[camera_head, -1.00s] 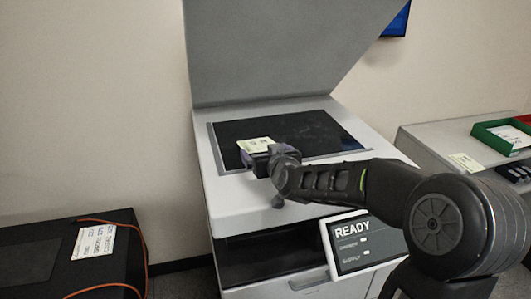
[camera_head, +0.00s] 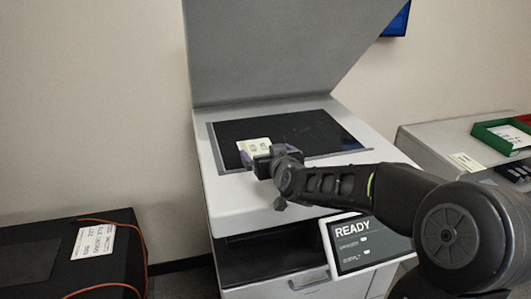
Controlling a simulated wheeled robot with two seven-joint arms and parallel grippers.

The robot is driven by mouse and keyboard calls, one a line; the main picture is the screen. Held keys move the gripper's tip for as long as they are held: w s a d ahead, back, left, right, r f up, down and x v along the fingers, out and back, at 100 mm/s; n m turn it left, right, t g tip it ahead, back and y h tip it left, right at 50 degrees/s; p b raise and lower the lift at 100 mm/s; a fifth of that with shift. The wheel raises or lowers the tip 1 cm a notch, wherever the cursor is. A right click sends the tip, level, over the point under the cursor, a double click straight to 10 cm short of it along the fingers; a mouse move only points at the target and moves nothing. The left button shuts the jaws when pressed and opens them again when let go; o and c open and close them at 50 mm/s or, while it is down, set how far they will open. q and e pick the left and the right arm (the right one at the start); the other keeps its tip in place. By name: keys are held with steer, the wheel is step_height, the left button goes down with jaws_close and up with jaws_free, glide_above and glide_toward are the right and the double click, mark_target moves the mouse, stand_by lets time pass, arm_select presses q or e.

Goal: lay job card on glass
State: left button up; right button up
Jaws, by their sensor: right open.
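The pale yellow job card (camera_head: 253,146) lies at the left front part of the dark scanner glass (camera_head: 300,130). Its near edge is partly hidden by my right gripper. My right gripper (camera_head: 261,157) is at the near side of the card, with its jaws open and a finger to each side. I cannot tell whether a finger still touches the card. My left gripper is not in view.
The grey scanner lid (camera_head: 280,50) stands raised behind the glass. A READY panel (camera_head: 358,243) is on the scanner's front. At the right, a side table holds a green tray (camera_head: 503,136) and another pale card (camera_head: 467,161). A black case (camera_head: 30,262) stands at the left.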

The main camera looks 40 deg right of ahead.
steer(key=v, duration=0.6)
steer(key=shift+s+a+b, duration=0.1)
steer(key=shift+s+b, duration=0.1)
steer(key=shift+b, duration=0.1)
stand_by(0.8)
